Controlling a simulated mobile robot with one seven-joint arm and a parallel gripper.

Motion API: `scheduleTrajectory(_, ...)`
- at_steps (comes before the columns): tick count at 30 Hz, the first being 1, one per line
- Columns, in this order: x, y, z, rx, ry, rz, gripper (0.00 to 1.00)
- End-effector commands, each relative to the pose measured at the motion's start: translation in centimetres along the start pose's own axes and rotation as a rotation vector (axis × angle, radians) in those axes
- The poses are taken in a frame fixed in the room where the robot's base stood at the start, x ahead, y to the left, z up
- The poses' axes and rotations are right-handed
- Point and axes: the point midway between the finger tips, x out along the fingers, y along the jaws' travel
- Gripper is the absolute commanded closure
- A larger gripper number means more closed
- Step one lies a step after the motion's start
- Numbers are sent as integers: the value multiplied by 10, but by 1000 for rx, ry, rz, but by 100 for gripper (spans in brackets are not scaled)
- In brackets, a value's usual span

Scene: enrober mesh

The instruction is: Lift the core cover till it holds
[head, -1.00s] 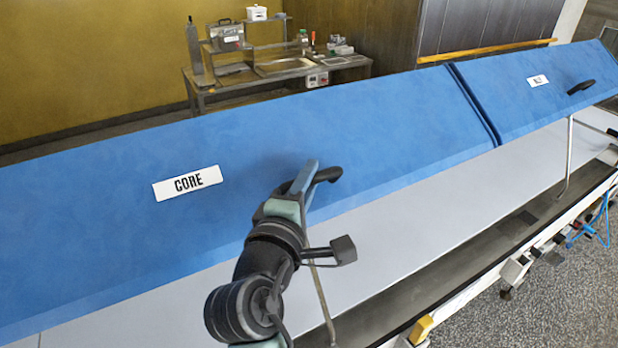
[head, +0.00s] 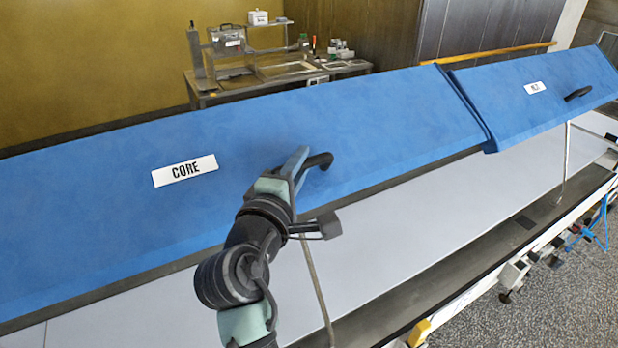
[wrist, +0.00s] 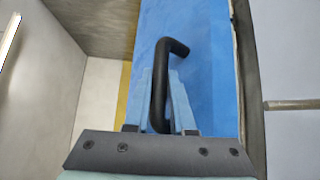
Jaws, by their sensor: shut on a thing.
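The core cover (head: 100,225) is a long blue panel with a white label reading CORE (head: 184,170), across the left and middle of the head view. It is tilted up, with a dark gap between its lower edge and the pale surface below. My gripper (head: 297,165) is at the cover's black handle (head: 320,160). In the wrist view, the black handle (wrist: 160,85) stands between the two blue fingers, and my gripper (wrist: 168,105) is shut on it. A thin metal rod (head: 317,285) shows below my gripper; its upper end is hidden by the arm.
A second blue cover (head: 520,100) with its own label and black handle adjoins on the right, with a metal rod (head: 567,160) under it. The pale flat surface (head: 420,220) below is clear. A bench (head: 280,80) with equipment stands behind.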

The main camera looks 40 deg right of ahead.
Motion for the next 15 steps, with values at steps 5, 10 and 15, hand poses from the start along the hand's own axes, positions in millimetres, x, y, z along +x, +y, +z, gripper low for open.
scheduleTrajectory(5, 20, 40, -23, 8, 8, 20, 100)
scheduleTrajectory(10, 30, 50, -33, 8, 7, 17, 100)
scheduleTrajectory(15, 32, 50, -34, 7, 6, 14, 100)
